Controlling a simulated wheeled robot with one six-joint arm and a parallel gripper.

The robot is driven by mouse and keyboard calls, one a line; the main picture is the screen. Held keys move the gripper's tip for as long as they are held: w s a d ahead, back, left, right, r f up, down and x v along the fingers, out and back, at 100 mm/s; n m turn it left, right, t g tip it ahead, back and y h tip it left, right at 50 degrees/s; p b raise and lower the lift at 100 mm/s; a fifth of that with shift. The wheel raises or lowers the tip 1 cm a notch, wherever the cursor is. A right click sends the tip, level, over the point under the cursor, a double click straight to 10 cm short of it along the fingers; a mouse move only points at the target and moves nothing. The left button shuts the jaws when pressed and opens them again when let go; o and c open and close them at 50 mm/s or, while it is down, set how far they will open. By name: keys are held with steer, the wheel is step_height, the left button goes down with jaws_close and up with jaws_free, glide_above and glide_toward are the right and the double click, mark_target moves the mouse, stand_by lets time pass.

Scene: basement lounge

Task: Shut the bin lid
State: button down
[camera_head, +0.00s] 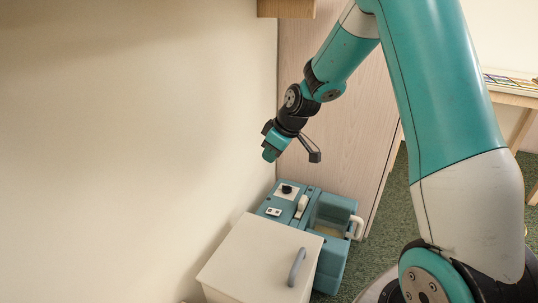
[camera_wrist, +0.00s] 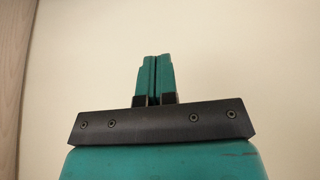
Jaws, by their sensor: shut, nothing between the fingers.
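The bin (camera_head: 212,295) is a pale box at the bottom of the head view, cut off by the lower edge. Its cream lid (camera_head: 250,256) lies over the top and has a grey bar handle (camera_head: 297,267). I cannot tell whether the lid sits fully down or is slightly raised. My gripper (camera_head: 267,154) is in the air above and behind the bin, near the wall, touching nothing. The bin is outside the wrist view.
A teal machine (camera_head: 335,250) with a white handle stands right behind the bin. A tall wooden panel (camera_head: 345,130) rises behind it, and the cream wall (camera_head: 130,140) runs along the left. Green carpet (camera_head: 392,215) shows to the right. A wooden table (camera_head: 515,98) is at far right.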

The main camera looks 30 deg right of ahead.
step_height(320, 180, up, 7)
steer(key=s+p, duration=0.1)
steer(key=p, duration=0.3)
steer(key=shift+s+d+p, duration=0.15)
steer(key=shift+d+p, duration=0.25)
steer(key=shift+f, duration=0.1)
stand_by(0.5)
steer(key=s+a+r+g, duration=0.2)
steer(key=s+a+r, duration=0.55)
steer(key=a, duration=0.45)
steer(key=s+a+r+g+y, duration=0.15)
steer(key=s+a, duration=0.25)
steer(key=s, duration=0.6)
steer(key=s+a+r+g, duration=0.15)
steer(key=s+a, duration=0.25)
steer(key=s, duration=0.6)
step_height(320, 180, up, 19)
steer(key=s+p, duration=0.1)
steer(key=p, duration=1.7)
steer(key=shift+s+f+t, duration=0.15)
steer(key=shift+t, duration=0.15)
